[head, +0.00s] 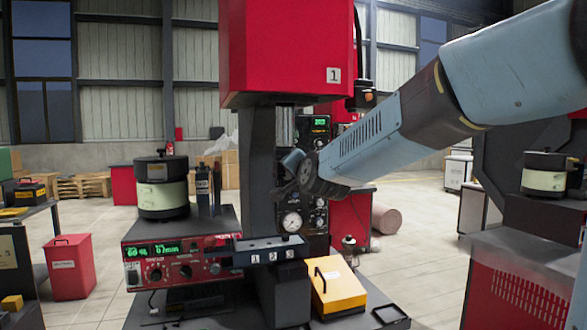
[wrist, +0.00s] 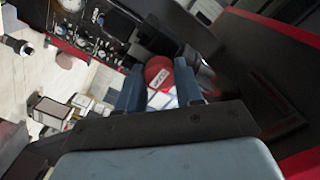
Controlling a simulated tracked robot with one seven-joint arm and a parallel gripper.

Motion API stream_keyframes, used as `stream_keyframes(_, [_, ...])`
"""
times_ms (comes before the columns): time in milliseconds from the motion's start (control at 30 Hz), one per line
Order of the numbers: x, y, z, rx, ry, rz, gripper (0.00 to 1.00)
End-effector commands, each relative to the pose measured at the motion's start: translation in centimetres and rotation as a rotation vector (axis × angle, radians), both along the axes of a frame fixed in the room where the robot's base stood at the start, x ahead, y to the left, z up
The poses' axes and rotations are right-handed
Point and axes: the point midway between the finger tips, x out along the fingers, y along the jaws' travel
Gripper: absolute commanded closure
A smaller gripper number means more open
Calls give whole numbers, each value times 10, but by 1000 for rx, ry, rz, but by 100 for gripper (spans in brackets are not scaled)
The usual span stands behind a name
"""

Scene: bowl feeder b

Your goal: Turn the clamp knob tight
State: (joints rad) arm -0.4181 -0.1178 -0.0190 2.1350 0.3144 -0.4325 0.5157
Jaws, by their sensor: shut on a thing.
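The clamp knob (wrist: 158,68) shows in the wrist view as a red round piece with a small pale marking. It sits between the two blue-grey fingers of my gripper (wrist: 158,84), which are shut on it. In the head view my gripper (head: 284,187) is at the dark column of the red press, above the round gauge. The knob cannot be made out there, behind my gripper and wrist. How far the knob is turned cannot be told.
The red press head (head: 285,50) hangs above my arm. A white gauge (head: 291,222) and dark control panel stand close by. Below are a numbered bar (head: 270,252), a red control box (head: 180,262) and a yellow box (head: 337,287). A bowl feeder (head: 162,190) stands left.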

Motion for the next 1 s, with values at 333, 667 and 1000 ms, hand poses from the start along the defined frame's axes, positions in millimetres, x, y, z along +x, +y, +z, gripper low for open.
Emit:
stream_keyframes(333, [0,0,0,0,0,0,39])
stream_keyframes(667, [-8,-2,1,1,0,-1,39])
stream_keyframes(1000, [-56,-16,2,2,-2,-1,39])
